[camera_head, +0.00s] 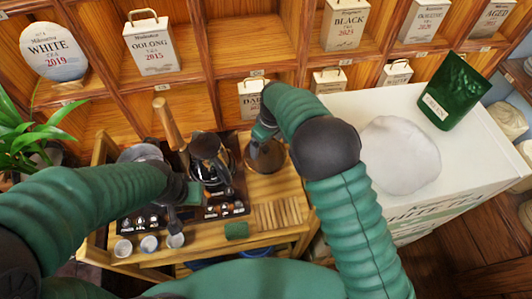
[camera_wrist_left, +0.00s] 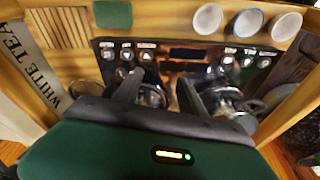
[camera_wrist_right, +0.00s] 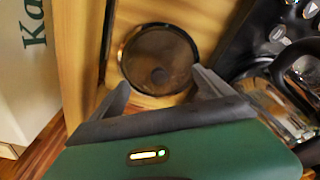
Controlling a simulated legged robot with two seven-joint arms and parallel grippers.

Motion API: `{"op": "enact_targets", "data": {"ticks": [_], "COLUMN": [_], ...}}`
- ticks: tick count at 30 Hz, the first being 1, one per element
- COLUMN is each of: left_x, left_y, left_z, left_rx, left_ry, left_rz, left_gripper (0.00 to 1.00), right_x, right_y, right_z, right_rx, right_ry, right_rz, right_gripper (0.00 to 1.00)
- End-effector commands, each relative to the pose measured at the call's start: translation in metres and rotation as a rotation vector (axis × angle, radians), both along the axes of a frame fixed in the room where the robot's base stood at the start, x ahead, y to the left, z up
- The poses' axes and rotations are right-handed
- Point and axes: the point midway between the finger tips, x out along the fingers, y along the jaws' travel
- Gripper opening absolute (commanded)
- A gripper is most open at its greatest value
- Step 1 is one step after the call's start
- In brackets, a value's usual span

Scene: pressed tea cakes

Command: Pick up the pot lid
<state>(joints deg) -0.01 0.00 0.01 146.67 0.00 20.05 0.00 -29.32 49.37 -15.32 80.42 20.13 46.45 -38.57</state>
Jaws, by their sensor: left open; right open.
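The pot lid (camera_head: 266,157) is a round, dark-rimmed, see-through brown disc lying on the wooden table (camera_head: 274,184). In the right wrist view the lid (camera_wrist_right: 160,45) has a dark round knob near its lower middle. My right gripper (camera_wrist_right: 160,80) is open, with the lid just ahead of and between its fingertips, and holds nothing. In the head view my right gripper (camera_head: 263,134) is at the lid's far edge. My left gripper (camera_wrist_left: 158,92) is open and empty above the black control panel, with glassware below its fingers.
A glass pot (camera_head: 208,158) with a black handle stands left of the lid. Several small cups (camera_head: 149,243) line the table's front, near a green block (camera_head: 236,230) and a slatted wooden piece (camera_head: 278,214).

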Motion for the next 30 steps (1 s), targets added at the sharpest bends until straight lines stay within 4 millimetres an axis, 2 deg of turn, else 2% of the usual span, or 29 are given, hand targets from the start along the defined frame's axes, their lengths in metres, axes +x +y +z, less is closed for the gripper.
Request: {"op": "enact_targets", "data": {"ticks": [6, 14, 30], "left_x": [0.0, 0.0, 0.0], "left_y": [0.0, 0.0, 0.0], "left_z": [0.005, 0.004, 0.004], "left_rx": [0.0, 0.0, 0.0], "left_ry": [0.0, 0.0, 0.0], "left_rz": [0.0, 0.0, 0.0], "left_gripper": [0.48, 0.48, 0.48], "right_x": [0.009, 0.008, 0.008], "right_y": [0.003, 0.003, 0.003], "right_z": [-0.038, -0.042, -0.044], "right_rx": [-0.001, 0.001, -0.001], "right_ry": [0.004, 0.002, 0.006], "right_rz": [-0.001, -0.002, -0.002], "right_gripper": [0.9, 0.89, 0.18]}}
